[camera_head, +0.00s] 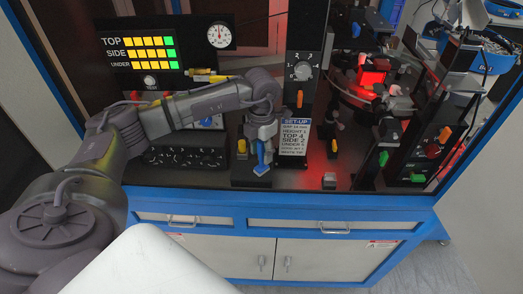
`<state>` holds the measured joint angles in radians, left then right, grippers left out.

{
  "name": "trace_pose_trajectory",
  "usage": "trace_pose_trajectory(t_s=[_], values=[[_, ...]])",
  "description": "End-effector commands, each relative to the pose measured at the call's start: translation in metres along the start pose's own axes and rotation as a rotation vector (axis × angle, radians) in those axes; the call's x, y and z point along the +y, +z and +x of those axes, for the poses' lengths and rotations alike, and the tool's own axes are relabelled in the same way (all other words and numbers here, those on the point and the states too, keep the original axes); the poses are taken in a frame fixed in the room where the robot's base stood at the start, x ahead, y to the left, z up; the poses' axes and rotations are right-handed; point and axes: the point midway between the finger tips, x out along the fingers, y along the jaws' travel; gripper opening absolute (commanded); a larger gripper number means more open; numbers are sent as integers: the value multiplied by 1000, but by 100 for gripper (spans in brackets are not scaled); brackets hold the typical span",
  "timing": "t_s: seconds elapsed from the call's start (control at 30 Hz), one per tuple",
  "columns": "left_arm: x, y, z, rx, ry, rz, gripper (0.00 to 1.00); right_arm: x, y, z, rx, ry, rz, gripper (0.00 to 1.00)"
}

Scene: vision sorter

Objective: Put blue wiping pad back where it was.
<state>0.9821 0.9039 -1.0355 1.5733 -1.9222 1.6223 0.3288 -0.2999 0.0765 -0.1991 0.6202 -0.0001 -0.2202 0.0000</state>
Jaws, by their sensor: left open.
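The blue wiping pad (261,168) stands on a small black block (248,180) near the front of the machine's black deck. A narrow blue part rises from it towards my left gripper. My left gripper (261,143) is open and points down, just above the pad. I cannot tell whether its fingers touch the blue part. My right gripper is not in view.
A black set-up post (300,75) with a dial stands just right of my left gripper. A black knob panel (187,157) is to the left. Red-lit machinery (372,78) fills the right. Bare deck (300,180) shows at the front.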

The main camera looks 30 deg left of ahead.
Motion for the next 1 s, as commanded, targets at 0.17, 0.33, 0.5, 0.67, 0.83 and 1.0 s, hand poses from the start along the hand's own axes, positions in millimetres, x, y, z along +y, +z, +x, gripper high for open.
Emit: trace_pose_trajectory(t_s=[0.17,0.33,0.5,0.67,0.83,1.0], values=[[0,0,-5,0,0,0,44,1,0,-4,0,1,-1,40],[0,0,-32,-2,1,0,44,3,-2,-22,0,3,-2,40],[0,0,-72,-2,0,1,44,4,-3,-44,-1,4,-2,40],[0,1,-102,-2,1,0,44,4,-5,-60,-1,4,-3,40],[0,0,-118,-1,0,0,44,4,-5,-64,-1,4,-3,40],[0,0,-124,0,0,0,44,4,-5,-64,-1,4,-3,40]])
